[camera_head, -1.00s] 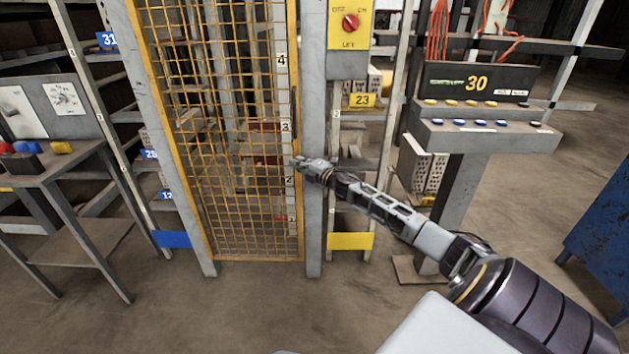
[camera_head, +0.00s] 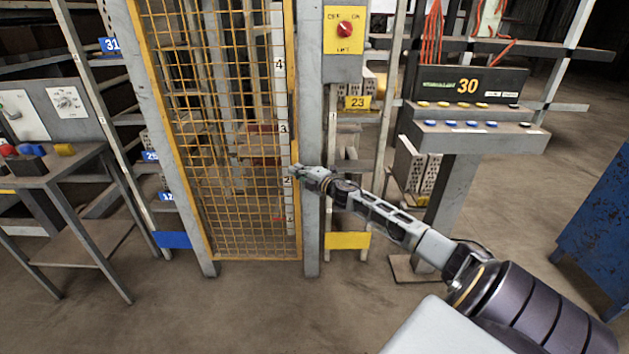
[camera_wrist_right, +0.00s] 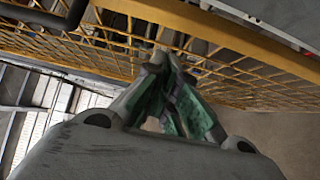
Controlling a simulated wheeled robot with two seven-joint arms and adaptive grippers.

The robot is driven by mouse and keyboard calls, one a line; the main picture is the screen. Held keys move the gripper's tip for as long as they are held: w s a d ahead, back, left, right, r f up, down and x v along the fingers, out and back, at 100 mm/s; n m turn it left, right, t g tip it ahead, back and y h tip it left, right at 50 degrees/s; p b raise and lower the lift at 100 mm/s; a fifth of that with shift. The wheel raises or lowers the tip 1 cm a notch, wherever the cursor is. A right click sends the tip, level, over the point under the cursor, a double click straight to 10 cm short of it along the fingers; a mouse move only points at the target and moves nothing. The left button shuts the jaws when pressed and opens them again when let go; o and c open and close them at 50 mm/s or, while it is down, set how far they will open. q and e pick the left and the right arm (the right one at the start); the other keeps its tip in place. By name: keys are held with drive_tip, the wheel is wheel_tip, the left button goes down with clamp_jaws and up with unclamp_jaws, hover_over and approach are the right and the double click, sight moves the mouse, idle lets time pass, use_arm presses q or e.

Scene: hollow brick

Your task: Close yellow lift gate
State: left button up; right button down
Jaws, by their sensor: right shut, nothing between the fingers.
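The yellow lift gate (camera_head: 225,257) is a tall mesh panel in a yellow frame, standing upright between two grey posts. Its mesh fills the opening down to a bottom bar near the floor. My right gripper (camera_head: 296,171) is at the gate's right edge, near the number 2 on the scale strip. In the right wrist view my right gripper (camera_wrist_right: 163,62) is shut with nothing between its fingers, its tips close to the yellow frame bar (camera_wrist_right: 225,28) and mesh. I cannot tell whether they touch. My left gripper is not in view.
A yellow switch box (camera_head: 343,32) with a red knob is on the right post. A grey console (camera_head: 475,112) marked 30 stands to the right. A grey table (camera_head: 75,158) stands at left, a blue cabinet (camera_head: 600,215) at far right. The floor in front is clear.

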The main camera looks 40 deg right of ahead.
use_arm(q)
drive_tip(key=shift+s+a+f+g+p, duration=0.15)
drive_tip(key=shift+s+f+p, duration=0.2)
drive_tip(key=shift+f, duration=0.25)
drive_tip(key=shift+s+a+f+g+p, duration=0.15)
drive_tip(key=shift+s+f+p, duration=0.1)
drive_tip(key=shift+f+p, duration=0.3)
use_arm(e)
drive_tip(key=s, duration=0.9)
drive_tip(key=shift+d, duration=0.3)
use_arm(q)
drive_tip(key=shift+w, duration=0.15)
